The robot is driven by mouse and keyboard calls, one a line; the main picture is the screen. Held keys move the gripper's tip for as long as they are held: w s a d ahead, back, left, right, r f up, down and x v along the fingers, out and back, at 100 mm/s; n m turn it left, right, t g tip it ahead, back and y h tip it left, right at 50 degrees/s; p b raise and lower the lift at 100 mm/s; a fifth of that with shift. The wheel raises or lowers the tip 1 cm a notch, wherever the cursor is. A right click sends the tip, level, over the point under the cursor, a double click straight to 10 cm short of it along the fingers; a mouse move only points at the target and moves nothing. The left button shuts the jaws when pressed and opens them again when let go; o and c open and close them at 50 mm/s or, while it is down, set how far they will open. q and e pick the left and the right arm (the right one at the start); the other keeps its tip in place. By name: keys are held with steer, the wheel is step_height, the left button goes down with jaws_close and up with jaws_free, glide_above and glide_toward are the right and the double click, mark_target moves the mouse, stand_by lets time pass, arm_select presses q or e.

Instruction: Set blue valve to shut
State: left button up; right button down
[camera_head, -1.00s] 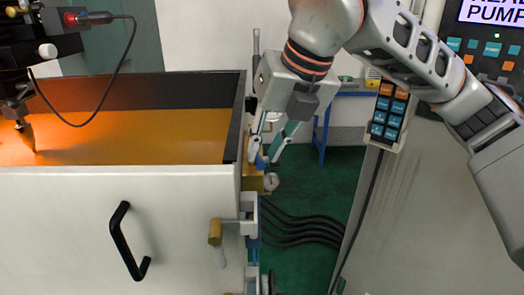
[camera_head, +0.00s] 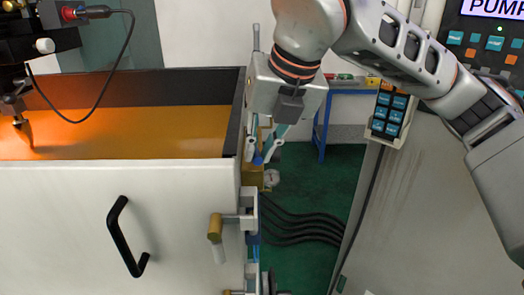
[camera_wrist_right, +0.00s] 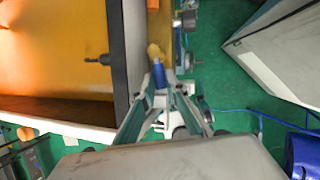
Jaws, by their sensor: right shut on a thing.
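The blue valve's handle (camera_head: 258,161) shows as a small blue piece at the right side of the white tank, low between my right gripper's fingers. In the right wrist view the blue handle (camera_wrist_right: 159,75) lies at the fingertips, with a yellow-brown part just beyond it. My right gripper (camera_head: 264,152) points down beside the tank's right edge and is shut on the blue handle. Its fingers (camera_wrist_right: 169,78) also show in the right wrist view. The fingers hide part of the valve, so its exact setting is hard to read. My left gripper is not in view.
The white tank (camera_head: 60,205) with an orange inside fills the left, with a black handle (camera_head: 122,238) in front. A brass-coloured lever (camera_head: 215,228) and a gauge (camera_head: 271,178) sit near the valve. A grey cabinet (camera_head: 430,220) stands right; green floor lies between.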

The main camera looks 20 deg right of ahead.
steer(key=shift+a+m, duration=0.25)
steer(key=shift+m, duration=0.25)
steer(key=c, duration=2.3)
jaws_free()
steer(key=shift+r, duration=0.15)
steer(key=v, duration=1.1)
steer(key=shift+s+r, duration=0.2)
steer(key=shift+r, duration=0.2)
steer(key=shift+a, duration=0.1)
